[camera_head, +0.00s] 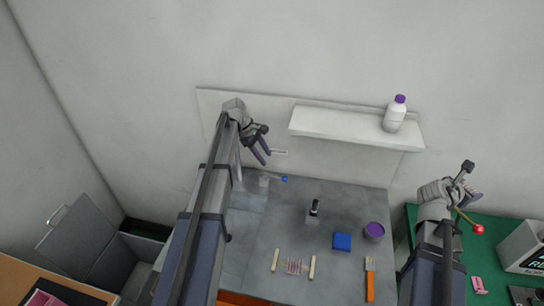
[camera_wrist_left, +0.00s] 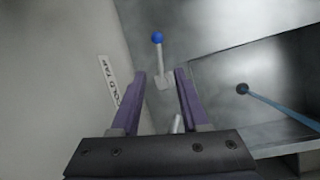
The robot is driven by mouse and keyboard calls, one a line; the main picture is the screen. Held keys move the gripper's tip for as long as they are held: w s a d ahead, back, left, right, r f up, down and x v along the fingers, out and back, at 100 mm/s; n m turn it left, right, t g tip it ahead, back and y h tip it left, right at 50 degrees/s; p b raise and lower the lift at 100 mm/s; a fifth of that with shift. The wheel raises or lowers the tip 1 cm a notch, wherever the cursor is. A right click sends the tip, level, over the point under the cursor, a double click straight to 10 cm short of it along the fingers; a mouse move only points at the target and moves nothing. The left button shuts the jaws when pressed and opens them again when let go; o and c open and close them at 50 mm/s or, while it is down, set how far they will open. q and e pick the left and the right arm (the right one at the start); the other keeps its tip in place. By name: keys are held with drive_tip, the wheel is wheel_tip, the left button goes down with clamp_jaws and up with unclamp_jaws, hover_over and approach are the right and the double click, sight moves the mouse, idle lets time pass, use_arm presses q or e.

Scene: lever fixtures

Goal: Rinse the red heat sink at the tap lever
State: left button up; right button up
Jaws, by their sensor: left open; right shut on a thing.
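The tap lever has a blue ball (camera_wrist_left: 157,38) on a pale rod above a small white base (camera_wrist_left: 165,82), beside a wall label reading COLD TAP. In the head view its blue ball (camera_head: 284,178) is at the back left of the grey counter. My left gripper (camera_head: 266,158) is open and empty; the lever shows beyond its fingers (camera_wrist_left: 160,80). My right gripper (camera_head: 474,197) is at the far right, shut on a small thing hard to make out. I cannot surely identify the red heat sink; a small reddish-pink piece (camera_head: 478,284) lies on the green surface.
A stick with a red ball (camera_head: 478,229) is by my right gripper. The counter (camera_head: 265,225) holds a blue block (camera_head: 342,242), a purple-topped cup (camera_head: 374,232), an orange-handled brush (camera_head: 370,282) and a striped rack (camera_head: 294,266). A shelf (camera_head: 345,128) with a bottle (camera_head: 394,118) juts out above.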

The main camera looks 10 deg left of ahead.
wheel_tip(320, 180, down, 2)
drive_tip(key=shift+f+b, duration=0.1)
drive_tip(key=shift+b, duration=0.95)
use_arm(q)
drive_tip(key=s+d+f+m+y, duration=0.2)
drive_tip(key=s+d+m, duration=0.3)
drive_tip(key=s, duration=0.5)
drive_tip(key=s+d+f+m+g+y+b, duration=0.1)
drive_tip(key=s+d+m, duration=0.4)
drive_tip(key=s, duration=0.6)
drive_tip(key=s+d+f+m+y, duration=0.2)
drive_tip(key=s+d+m+y, duration=0.1)
drive_tip(key=s+m, duration=0.5)
drive_tip(key=s+d, duration=0.1)
drive_tip(key=s, duration=0.2)
drive_tip(key=shift+d+f+m+g+b, duration=0.3)
drive_tip(key=shift+d+m, duration=0.1)
use_arm(e)
drive_tip(key=shift+s+f, duration=0.1)
drive_tip(key=shift+f, duration=0.7)
